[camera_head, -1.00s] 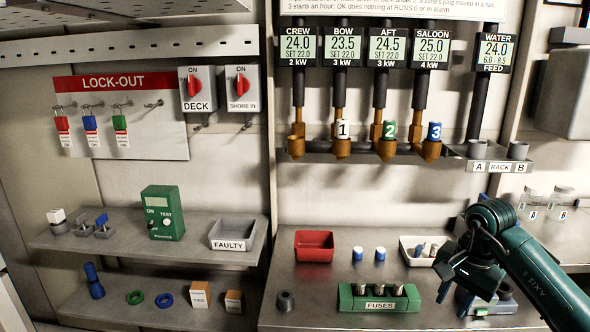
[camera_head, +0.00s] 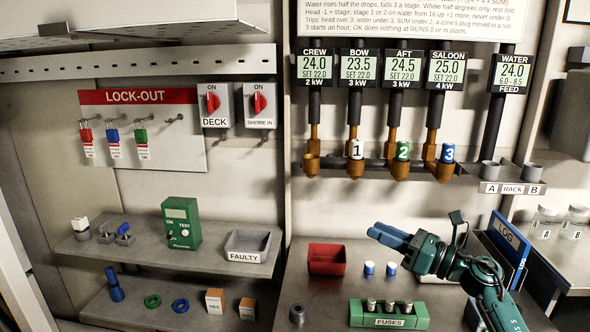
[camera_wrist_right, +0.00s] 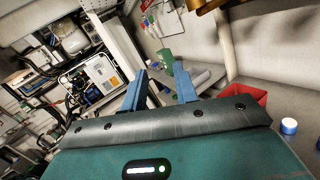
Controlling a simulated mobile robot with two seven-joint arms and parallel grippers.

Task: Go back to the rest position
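My right gripper (camera_head: 378,234) is above the right-hand counter in the head view, its blue fingers pointing left. In the right wrist view its two fingers (camera_wrist_right: 159,78) stand apart with nothing held between them. My left gripper is in neither view. The red tray (camera_head: 327,275) lies left of and below the right fingers, apart from them in the picture. The right forearm comes up from the lower right and hides part of the counter.
Two blue-and-white fuses (camera_head: 369,268) stand on the counter (camera_head: 335,298) behind the green FUSES block (camera_head: 418,321). A blue LOG binder (camera_head: 512,240) stands right of my wrist. Shelves at left hold a green tester (camera_head: 181,223) and a FAULTY bin (camera_head: 248,257).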

